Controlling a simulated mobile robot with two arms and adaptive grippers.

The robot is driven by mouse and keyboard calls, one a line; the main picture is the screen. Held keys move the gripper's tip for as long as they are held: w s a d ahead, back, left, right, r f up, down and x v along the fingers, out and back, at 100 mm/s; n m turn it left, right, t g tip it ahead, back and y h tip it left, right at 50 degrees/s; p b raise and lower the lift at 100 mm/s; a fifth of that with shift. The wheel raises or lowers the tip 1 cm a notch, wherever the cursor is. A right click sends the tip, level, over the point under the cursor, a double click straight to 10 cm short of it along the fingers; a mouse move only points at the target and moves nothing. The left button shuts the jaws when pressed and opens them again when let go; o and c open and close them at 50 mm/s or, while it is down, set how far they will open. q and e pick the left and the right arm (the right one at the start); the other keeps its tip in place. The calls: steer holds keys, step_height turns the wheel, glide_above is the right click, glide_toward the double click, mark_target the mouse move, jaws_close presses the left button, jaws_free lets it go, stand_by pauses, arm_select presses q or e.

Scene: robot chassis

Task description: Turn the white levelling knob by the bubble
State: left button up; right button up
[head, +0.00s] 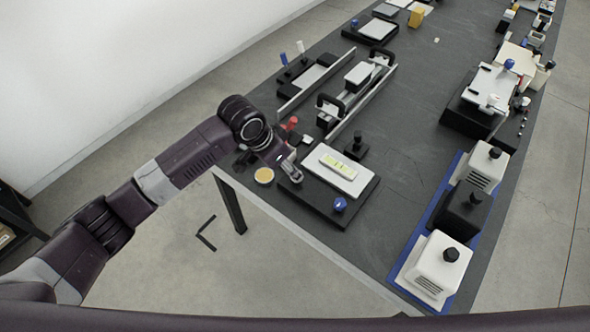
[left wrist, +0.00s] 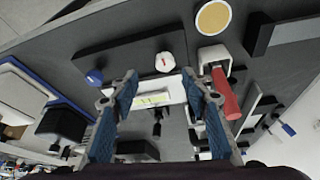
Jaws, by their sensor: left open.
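The white levelling knob (left wrist: 165,62) shows in the left wrist view at the edge of a dark base, just beyond and between my fingertips. My left gripper (left wrist: 160,82) is open, with blue-padded fingers spread and nothing between them. In the head view my left gripper (head: 291,172) is over the near-left corner of the dark base (head: 318,198), and the white knob is hidden there. The yellow-green bubble (head: 337,165) sits on a white plate on this base and also shows in the left wrist view (left wrist: 153,99). My right gripper is not in view.
A blue knob (head: 340,204) is at the base's near corner. A round tan disc (head: 264,175) lies near the table edge. A red part (left wrist: 226,95) is beside my right-hand finger in the wrist view. White and black boxes (head: 443,262) stand on the right.

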arm_select(q)
steer(key=shift+w+p+x, duration=0.25)
steer(key=shift+p+x, duration=0.05)
steer(key=shift+x, duration=1.45)
steer(key=shift+w+p+x, duration=0.2)
steer(key=shift+p+x, duration=0.1)
steer(key=shift+x, duration=1.5)
steer(key=shift+a, duration=0.15)
steer(key=c, duration=1.2)
steer(key=shift+o, duration=0.2)
